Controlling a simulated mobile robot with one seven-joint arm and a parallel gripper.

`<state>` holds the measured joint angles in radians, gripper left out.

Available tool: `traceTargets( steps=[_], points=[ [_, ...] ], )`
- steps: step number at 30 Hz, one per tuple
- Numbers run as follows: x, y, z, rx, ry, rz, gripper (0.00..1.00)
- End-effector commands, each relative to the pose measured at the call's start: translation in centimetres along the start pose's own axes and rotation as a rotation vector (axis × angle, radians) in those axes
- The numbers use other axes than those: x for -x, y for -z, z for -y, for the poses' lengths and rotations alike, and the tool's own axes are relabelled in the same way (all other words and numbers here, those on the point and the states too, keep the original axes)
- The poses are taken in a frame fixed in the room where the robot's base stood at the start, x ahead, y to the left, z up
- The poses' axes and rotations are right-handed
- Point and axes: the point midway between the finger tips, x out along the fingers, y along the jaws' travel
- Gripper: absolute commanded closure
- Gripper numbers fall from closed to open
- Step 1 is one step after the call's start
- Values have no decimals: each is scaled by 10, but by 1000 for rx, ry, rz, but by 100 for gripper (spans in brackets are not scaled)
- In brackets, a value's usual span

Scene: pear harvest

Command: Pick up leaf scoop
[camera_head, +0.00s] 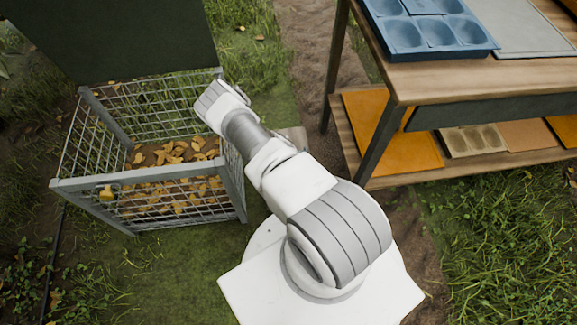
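I cannot make out a leaf scoop in the head view. My gripper (222,99) is at the end of my white and grey arm, above the right rear part of a wire cage bin (150,184). My arm hides part of the bin's right side. The gripper's fingers are too small and turned away to tell whether they are open or shut. Brown and yellow leaves (170,154) lie inside the bin.
A wooden bench (450,80) with a blue moulded tray (430,28) and a grey panel (525,25) stands at the right. Its lower shelf holds orange sheets (385,130) and a beige tray (473,141). A dark green panel (115,38) rises behind the bin. Grass lies at lower right.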

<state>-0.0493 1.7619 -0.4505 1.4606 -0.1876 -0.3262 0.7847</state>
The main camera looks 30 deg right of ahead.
Motion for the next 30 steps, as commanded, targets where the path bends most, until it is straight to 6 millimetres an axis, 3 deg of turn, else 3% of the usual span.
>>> traceTargets(
  steps=[1,6,30],
  points=[
    [0,0,0,0,0,0,69],
    [0,0,0,0,0,0,99],
    [0,0,0,0,1,-1,100]
  ],
)
